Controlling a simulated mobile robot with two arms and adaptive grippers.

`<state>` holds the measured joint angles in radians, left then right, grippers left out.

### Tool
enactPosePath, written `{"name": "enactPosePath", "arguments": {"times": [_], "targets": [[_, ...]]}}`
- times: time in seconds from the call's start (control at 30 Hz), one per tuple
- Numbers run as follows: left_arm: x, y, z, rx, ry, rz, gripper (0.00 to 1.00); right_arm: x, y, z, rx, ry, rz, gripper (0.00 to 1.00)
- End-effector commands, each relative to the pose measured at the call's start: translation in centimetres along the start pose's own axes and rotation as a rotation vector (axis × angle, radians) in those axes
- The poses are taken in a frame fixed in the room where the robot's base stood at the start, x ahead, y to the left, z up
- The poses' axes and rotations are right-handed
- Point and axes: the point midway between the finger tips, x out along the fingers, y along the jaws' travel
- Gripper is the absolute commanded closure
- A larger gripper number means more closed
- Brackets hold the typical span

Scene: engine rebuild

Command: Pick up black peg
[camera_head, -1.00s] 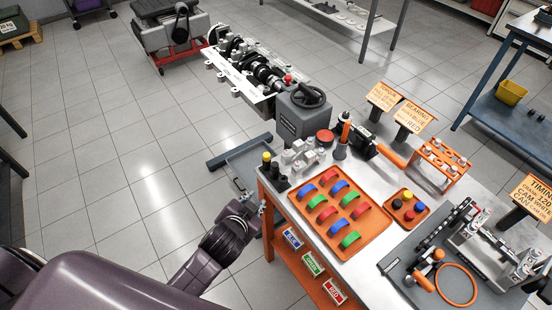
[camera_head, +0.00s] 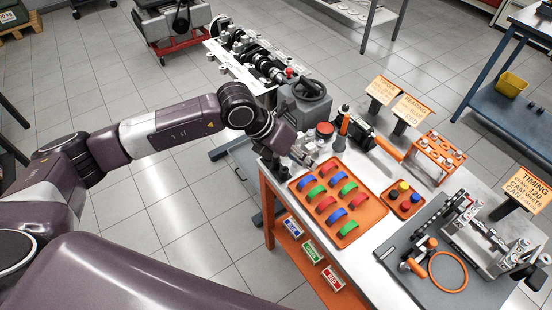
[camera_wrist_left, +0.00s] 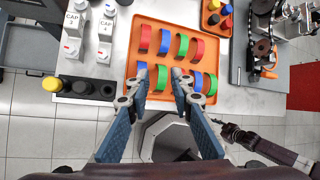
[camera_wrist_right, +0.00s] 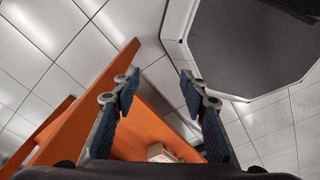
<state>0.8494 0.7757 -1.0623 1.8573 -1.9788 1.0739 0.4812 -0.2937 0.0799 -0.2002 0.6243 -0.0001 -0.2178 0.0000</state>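In the left wrist view, two black pegs, one in the middle (camera_wrist_left: 82,87) and one on the right (camera_wrist_left: 107,90), stand in a dark strip beside a yellow peg (camera_wrist_left: 52,84) near the table's front edge. My left gripper (camera_wrist_left: 162,100) is open and empty, right of these pegs and over the near edge of the orange tray. In the head view the left gripper (camera_head: 296,150) is above the table's near left corner, where it and the arm largely hide the pegs. My right gripper (camera_wrist_right: 158,88) is open and empty beside the orange table frame, outside the head view.
The orange tray (camera_head: 366,226) holds several coloured bearing shells. White cap blocks (camera_wrist_left: 73,28) stand behind the pegs. A small orange tray (camera_head: 418,209) holds coloured pegs. A grey machine with a wheel (camera_head: 306,104) stands just behind the left gripper.

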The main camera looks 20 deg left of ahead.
Motion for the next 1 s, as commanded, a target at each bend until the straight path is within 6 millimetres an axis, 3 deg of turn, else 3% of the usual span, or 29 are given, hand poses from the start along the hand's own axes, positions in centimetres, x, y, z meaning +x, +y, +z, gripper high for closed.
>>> {"name": "enactPosePath", "arguments": {"times": [0.03,0.1,0.23,0.53,0.73,1.0], "targets": [[-1.1,3.2,0.0,0.020,0.027,0.105,0.79,-0.1,0.0,0.2,0.000,-0.004,0.000,0.60],[-2.3,6.4,-0.2,0.033,0.057,0.216,0.79,-0.2,0.0,0.5,0.000,-0.008,0.000,0.60],[-3.6,9.8,-0.5,0.038,0.090,0.331,0.79,-0.3,-0.1,0.9,0.000,-0.014,-0.001,0.60],[-1.3,11.3,-0.9,0.039,0.098,0.352,0.79,-1.7,-0.1,1.0,0.000,-0.018,-0.001,0.60],[1.0,11.9,-1.4,0.039,0.100,0.349,0.79,-3.6,0.0,0.7,0.000,-0.016,-0.001,0.60],[3.2,12.8,-1.6,0.040,0.095,0.350,0.79,-3.9,0.0,0.6,0.000,-0.015,-0.001,0.60]]}}
